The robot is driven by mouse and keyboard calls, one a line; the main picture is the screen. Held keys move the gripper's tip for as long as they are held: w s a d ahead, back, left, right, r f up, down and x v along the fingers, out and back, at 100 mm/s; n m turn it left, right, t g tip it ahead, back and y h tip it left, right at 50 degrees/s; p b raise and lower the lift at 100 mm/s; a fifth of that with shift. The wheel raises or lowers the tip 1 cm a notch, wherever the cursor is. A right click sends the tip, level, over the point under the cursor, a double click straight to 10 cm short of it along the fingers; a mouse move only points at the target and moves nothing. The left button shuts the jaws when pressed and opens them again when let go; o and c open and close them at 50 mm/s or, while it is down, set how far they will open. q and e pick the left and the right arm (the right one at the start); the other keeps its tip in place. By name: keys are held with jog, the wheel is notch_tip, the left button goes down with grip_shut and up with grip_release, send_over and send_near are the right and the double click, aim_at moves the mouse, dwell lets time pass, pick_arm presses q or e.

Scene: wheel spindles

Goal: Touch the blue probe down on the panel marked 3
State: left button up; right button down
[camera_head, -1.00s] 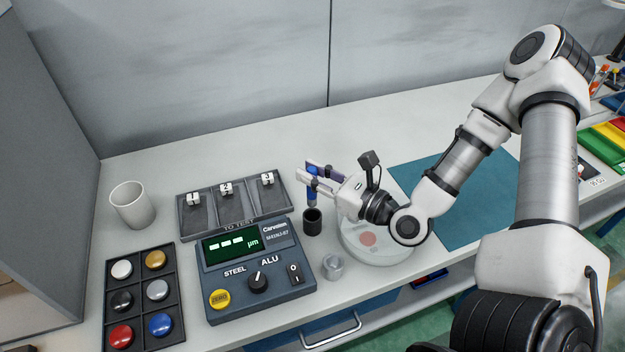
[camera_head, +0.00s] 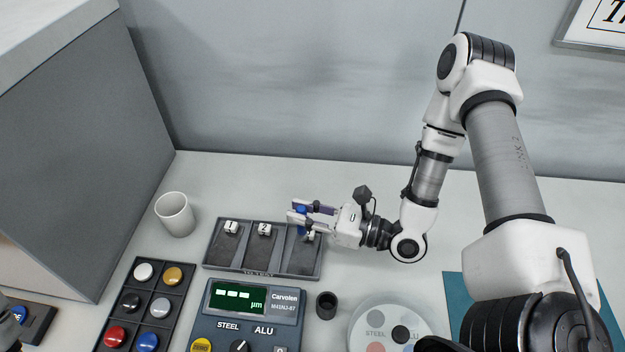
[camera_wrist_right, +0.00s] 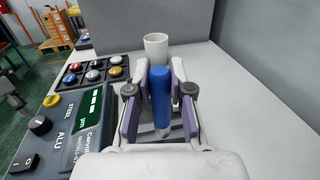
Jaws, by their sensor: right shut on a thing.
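My right gripper (camera_head: 299,211) is shut on the blue probe (camera_head: 302,222), which hangs about upright over the right compartment of the grey tray (camera_head: 213,250). In the right wrist view the probe (camera_wrist_right: 160,95) stands between the two fingers. The panel marked 3 (camera_head: 300,258) lies in that compartment. Its number tag (camera_head: 311,237) is partly hidden by the gripper. Panels marked 1 (camera_head: 227,248) and 2 (camera_head: 262,250) lie to its left. I cannot tell whether the probe tip touches the panel.
The gauge (camera_head: 250,331) in front of the tray shows dashes and µm. A black empty holder (camera_head: 326,305) stands right of it, near a round pale plate (camera_head: 363,312). A white cup (camera_head: 175,214) and a rack of coloured discs (camera_head: 128,325) are at left.

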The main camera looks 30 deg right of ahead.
jog(key=shift+s+a+f, duration=0.25)
jog(key=shift+s+a, duration=0.1)
notch_tip(320, 180, down, 6)
jog(key=b, duration=0.4)
jog(key=shift+a+f+b, duration=0.15)
jog(key=shift+f+b, duration=0.1)
jog(key=shift+b, duration=0.05)
jog(key=shift+s, duration=0.15)
jog(key=shift+f+b, duration=0.55)
jog(key=shift+b, duration=0.1)
dwell(1.4)
notch_tip(320, 180, up, 7)
jog(key=p, duration=0.5)
